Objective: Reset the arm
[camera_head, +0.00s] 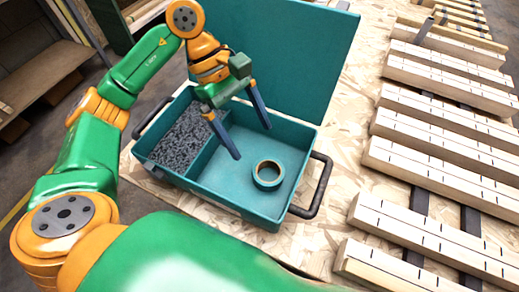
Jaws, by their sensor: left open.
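My left arm comes in from the left, green and orange. Its gripper (254,131) is open and empty, with two dark blue fingers spread above the open teal toolbox (225,198). A small ring with a teal outside and a tan inner rim (268,174) lies on the floor of the box's right compartment, to the lower right of the fingers and apart from them. My right gripper is not in view.
The box's left compartment holds a heap of grey bits (183,138). The raised teal lid (290,50) stands behind. Black handles (319,187) stick out at both ends. Wooden slats (440,165) fill the right side. Bare chipboard (350,130) lies between box and slats.

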